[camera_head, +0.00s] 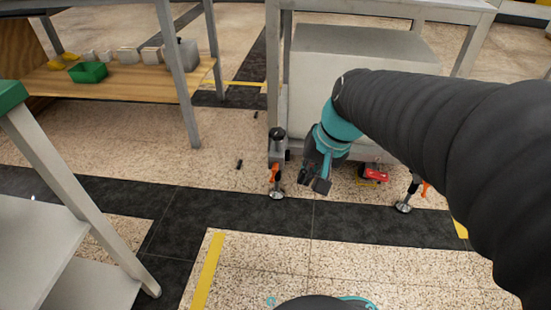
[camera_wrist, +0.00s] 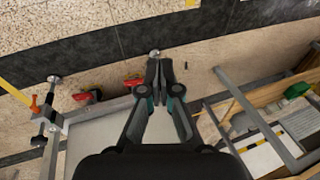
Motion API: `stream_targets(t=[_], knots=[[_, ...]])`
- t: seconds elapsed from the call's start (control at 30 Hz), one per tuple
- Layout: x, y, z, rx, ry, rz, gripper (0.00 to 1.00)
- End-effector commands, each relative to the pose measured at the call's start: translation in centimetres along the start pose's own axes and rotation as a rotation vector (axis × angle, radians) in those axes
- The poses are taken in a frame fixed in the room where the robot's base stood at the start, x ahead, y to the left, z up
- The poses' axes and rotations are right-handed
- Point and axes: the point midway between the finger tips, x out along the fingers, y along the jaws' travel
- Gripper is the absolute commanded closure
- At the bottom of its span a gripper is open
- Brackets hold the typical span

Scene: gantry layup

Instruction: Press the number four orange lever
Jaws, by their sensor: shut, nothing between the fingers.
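An orange lever (camera_head: 275,174) stands upright on a clamp-like stand with a round metal foot, at the near left corner of a grey bench. A second orange lever (camera_head: 425,188) is at the bench's right leg. An orange lever also shows at the left of the wrist view (camera_wrist: 36,104). I cannot read any number on the levers. My gripper (camera_head: 318,185) points down between the two levers, closer to the left one and apart from it. In the wrist view my gripper (camera_wrist: 159,68) is shut and empty, its tips covering part of the stand near a metal foot (camera_wrist: 155,53).
Red items (camera_head: 376,174) lie under the grey bench (camera_head: 350,45). A shelf with a green tray (camera_head: 88,72) and small blocks stands at the left back. A table leg (camera_head: 70,175) rises at the left front. The dark floor strip (camera_head: 240,215) is clear.

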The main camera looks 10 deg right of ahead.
Motion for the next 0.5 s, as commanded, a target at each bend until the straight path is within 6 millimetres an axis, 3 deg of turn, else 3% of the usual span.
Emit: stream_targets(t=[0.27, 0.5], knots=[[4.1, -0.9, -6.0, 0.300, -0.185, -0.112, 1.00], [8.7, -0.5, -11.2, 0.567, -0.323, -0.216, 1.00]])
